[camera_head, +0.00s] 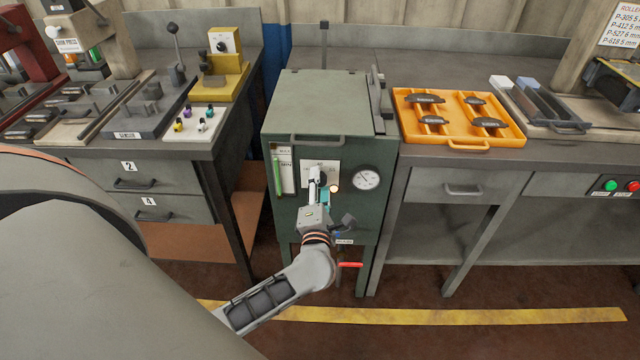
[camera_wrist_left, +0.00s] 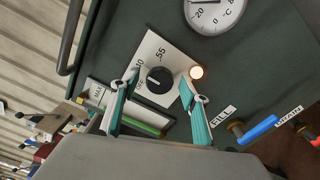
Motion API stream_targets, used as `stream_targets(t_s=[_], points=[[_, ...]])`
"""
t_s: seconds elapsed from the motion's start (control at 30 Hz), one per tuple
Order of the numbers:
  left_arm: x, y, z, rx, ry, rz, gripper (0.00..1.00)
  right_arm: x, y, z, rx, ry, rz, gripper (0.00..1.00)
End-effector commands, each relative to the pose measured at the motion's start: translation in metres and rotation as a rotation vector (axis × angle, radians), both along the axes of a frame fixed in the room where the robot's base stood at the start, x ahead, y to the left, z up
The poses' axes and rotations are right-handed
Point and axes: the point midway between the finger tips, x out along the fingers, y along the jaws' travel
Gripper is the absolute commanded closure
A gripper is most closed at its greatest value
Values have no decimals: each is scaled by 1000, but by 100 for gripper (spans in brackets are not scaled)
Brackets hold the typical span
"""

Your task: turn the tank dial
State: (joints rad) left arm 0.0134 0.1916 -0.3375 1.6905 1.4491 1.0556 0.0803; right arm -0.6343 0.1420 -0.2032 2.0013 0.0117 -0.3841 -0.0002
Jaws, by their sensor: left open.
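The tank is a dark green cabinet (camera_head: 330,110) in the middle of the head view. Its black dial (camera_wrist_left: 159,80) sits on a white plate (camera_wrist_left: 147,62) marked with numbers, including 55, in the left wrist view. My left gripper (camera_wrist_left: 158,92) is open, with one teal-padded finger on each side of the dial and a gap to it. In the head view my left gripper (camera_head: 318,186) is in front of the tank and hides most of the dial. My right gripper does not show in either view.
A round gauge (camera_head: 365,178) and a lit amber lamp (camera_wrist_left: 196,72) are close beside the dial. A green level tube (camera_head: 277,176) is to its left. A blue fill handle (camera_wrist_left: 257,129) and a red drain handle (camera_head: 350,265) are lower. Benches flank the tank.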

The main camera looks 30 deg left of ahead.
Motion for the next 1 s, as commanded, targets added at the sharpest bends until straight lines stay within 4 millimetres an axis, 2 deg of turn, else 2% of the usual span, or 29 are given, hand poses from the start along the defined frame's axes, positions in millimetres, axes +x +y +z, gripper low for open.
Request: stream_targets(t_s=[0.5, 0.7, 1.0], points=[[-81, -49, -1, -3, 3, 0, 55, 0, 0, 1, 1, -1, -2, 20], [-95, -58, -1, -2, 3, 0, 55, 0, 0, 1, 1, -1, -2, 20], [-97, -59, -1, -1, 2, 0, 55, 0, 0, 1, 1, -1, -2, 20]])
